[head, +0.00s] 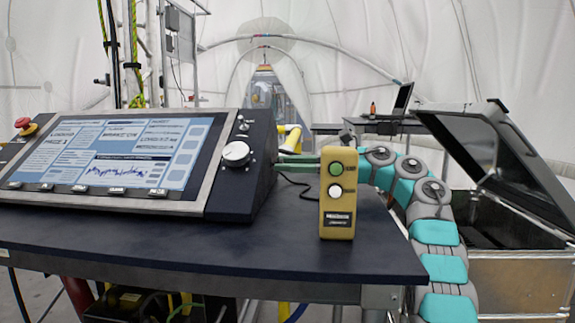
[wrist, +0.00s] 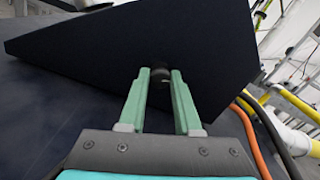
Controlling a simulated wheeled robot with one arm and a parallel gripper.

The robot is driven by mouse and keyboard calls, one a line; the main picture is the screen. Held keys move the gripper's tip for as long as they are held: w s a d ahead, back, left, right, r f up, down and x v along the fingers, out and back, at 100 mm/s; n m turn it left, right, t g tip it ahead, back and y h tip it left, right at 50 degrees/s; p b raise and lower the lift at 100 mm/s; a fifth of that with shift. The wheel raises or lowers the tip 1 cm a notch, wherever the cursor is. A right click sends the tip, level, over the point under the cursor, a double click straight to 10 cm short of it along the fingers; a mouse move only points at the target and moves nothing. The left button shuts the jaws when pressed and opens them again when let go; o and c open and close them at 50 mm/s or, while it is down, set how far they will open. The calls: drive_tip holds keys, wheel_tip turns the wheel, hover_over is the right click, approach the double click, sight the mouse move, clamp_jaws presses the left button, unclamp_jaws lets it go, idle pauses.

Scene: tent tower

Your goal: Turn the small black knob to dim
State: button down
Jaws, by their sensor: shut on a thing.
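The small black knob (wrist: 160,72) is on the dark side wall of the console (wrist: 110,45) in the wrist view. My gripper (wrist: 161,78) reaches to that wall, with one green fingertip on each side of the knob, and is shut on it. The knob is dark against dark, so its turn position cannot be read. In the head view my gripper (head: 282,160) is at the right side of the console (head: 245,180), behind a yellow button box. The knob cannot be made out there.
The yellow button box (head: 338,210) stands upright on the dark table (head: 250,245), in front of my gripper. A white dial (head: 236,153) is on the console front, beside the lit screen (head: 120,150). An open metal case (head: 515,240) is at the right. Orange and black cables (wrist: 255,135) run right of my gripper.

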drive_tip(key=m, duration=0.5)
drive_tip(key=shift+f+m, duration=0.15)
drive_tip(key=shift+m, duration=0.15)
drive_tip(key=m, duration=0.5)
drive_tip(key=shift+m, duration=0.3)
drive_tip(key=m, duration=1)
drive_tip(key=shift+m, duration=0.4)
drive_tip(key=c, duration=0.6)
unclamp_jaws()
drive_tip(key=shift+d, duration=0.1)
